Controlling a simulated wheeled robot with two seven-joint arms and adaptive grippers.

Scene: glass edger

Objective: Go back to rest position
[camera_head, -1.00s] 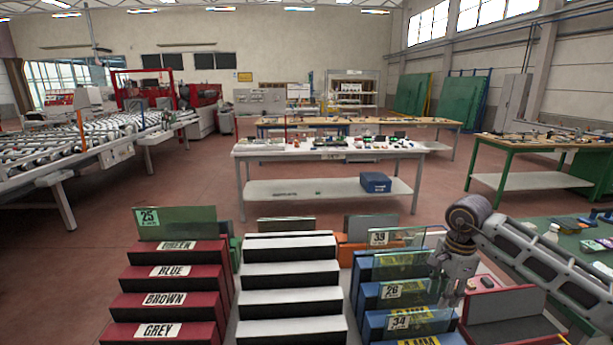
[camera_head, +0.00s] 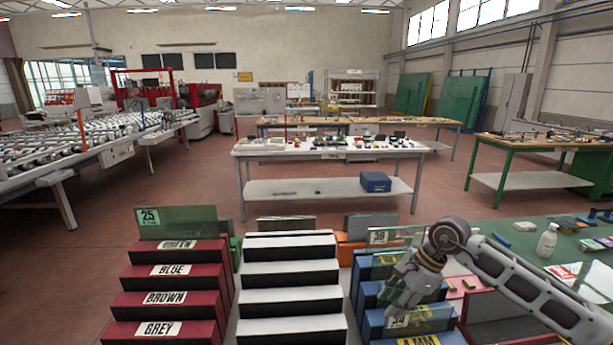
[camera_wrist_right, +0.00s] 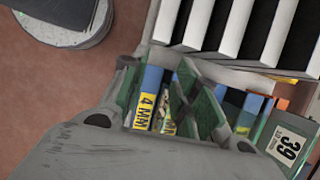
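My right gripper (camera_head: 396,302) hangs low over the blue stepped rack (camera_head: 362,275) at the front right. In the right wrist view its two fingers (camera_wrist_right: 157,78) stand apart, with a yellow "4 MM" label (camera_wrist_right: 146,108) showing between them. I see no pane held between them. The gripper covers part of the rack's middle and front steps and their glass. A glass pane labelled 39 (camera_head: 392,237) stands at the back of this rack; its label also shows in the wrist view (camera_wrist_right: 288,147). My left gripper is not in view.
A white stepped rack (camera_head: 290,283) and a red stepped rack (camera_head: 170,285) stand to the left. Pane 25 (camera_head: 180,222) stands on the red one. A green table (camera_head: 500,255) with a white bottle (camera_head: 547,241) is at right. Open floor lies behind the racks.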

